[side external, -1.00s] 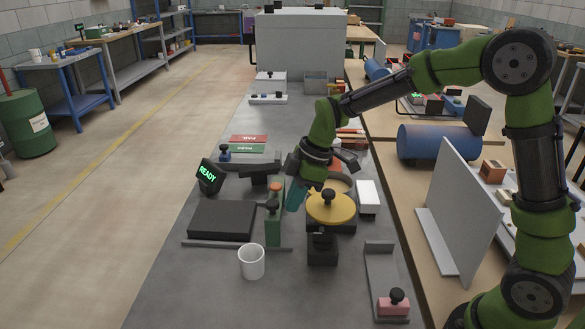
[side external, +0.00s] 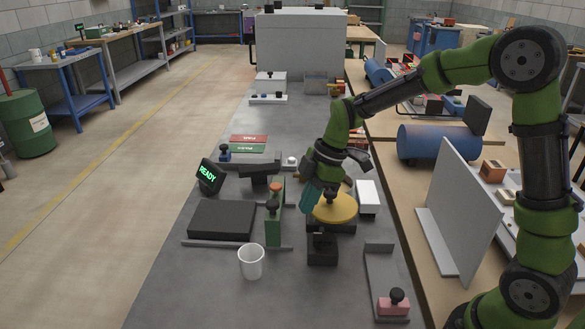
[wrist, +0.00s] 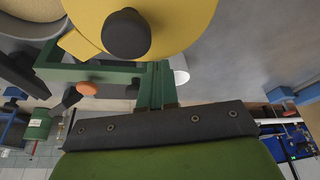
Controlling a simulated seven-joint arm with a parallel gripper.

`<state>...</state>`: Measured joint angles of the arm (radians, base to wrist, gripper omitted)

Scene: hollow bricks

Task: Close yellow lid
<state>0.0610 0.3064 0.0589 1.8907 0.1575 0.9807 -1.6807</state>
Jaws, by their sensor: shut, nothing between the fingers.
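The yellow lid (side external: 337,210) is a flat round disc with a black knob. In the side external view it sits on a dark base, in front of a round vessel that my wrist largely hides. In the wrist view the lid (wrist: 190,25) and its knob (wrist: 126,35) fill the top middle. A pale round opening (wrist: 30,8) with a rim shows at the top left, not covered by the lid. My gripper (side external: 308,210) has teal fingers, shut and empty, pointing down at the lid's left edge. I cannot tell whether they touch the lid.
A green post (side external: 273,225) with an orange top stands close left of my gripper. A black block (side external: 322,250) is in front of the lid, and a white box (side external: 368,196) is to its right. A white mug (side external: 251,262) stands front left.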

